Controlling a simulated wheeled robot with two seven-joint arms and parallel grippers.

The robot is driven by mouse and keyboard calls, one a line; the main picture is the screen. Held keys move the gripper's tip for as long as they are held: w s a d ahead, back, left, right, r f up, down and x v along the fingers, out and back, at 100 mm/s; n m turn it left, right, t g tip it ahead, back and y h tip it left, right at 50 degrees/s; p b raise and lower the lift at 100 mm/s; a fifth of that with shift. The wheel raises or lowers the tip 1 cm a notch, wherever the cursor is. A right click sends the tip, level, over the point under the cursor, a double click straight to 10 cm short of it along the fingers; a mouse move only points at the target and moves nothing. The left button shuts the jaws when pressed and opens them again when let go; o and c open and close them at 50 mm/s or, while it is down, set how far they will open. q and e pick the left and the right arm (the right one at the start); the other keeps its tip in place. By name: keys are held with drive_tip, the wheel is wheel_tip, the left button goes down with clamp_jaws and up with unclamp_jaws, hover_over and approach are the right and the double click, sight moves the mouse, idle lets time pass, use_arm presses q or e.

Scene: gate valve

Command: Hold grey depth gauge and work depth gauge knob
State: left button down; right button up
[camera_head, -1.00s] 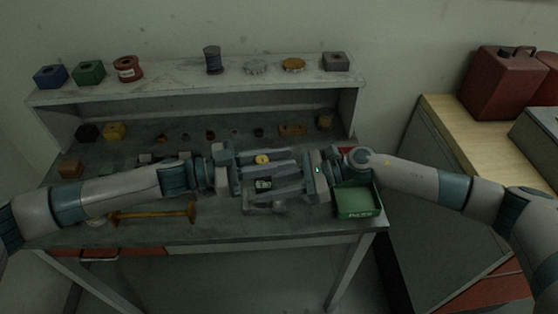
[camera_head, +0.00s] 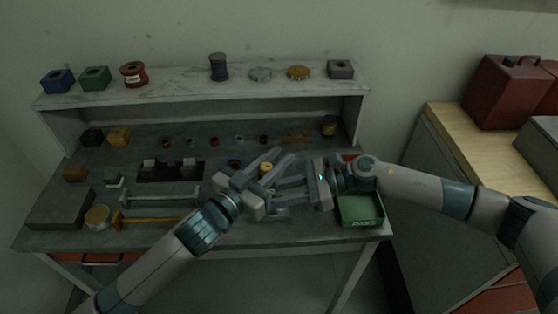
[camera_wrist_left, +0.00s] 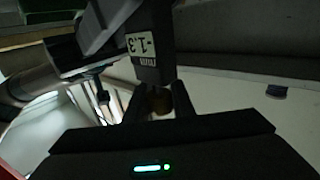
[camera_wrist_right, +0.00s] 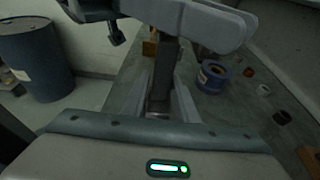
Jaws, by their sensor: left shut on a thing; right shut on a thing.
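The grey depth gauge shows best in the left wrist view, as a dark body (camera_wrist_left: 150,55) with a pale display reading about -1.3. Its small brownish knob (camera_wrist_left: 161,101) lies between my left fingers. My left gripper (camera_head: 279,158) comes in at a slant and is shut on the knob. My right gripper (camera_head: 277,193) is shut on the gauge's body, a grey bar (camera_wrist_right: 163,70) between its fingers in the right wrist view. Both grippers are close together above the bench, with fingers overlapping. In the head view the fingers mostly hide the gauge.
A green tray (camera_head: 361,223) stands right of the grippers. A yellow-handled tool (camera_head: 155,220) and a grey bar (camera_head: 160,197) lie left. A blue spool (camera_wrist_right: 212,76) stands near the right gripper. Small parts line the bench's back, below a shelf (camera_head: 190,86).

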use_arm(q)
drive_tip(key=n+t+y, duration=0.1)
drive_tip(key=y, duration=0.1)
drive_tip(key=a+n+t+y, duration=0.1)
drive_tip(key=n+y, duration=0.1)
drive_tip(key=n+t+y, duration=0.1)
drive_tip(key=y, duration=0.1)
drive_tip(key=shift+w+a+r+n+t, duration=0.1)
drive_tip(key=shift+w+a+n+t, duration=0.1)
drive_tip(key=shift+w+n+t, duration=0.15)
drive_tip(key=shift+a+y, duration=0.15)
drive_tip(key=shift+y, duration=0.15)
drive_tip(key=c, duration=1.5)
unclamp_jaws()
drive_tip(key=v, duration=1.2)
drive_tip(key=shift+w, duration=0.1)
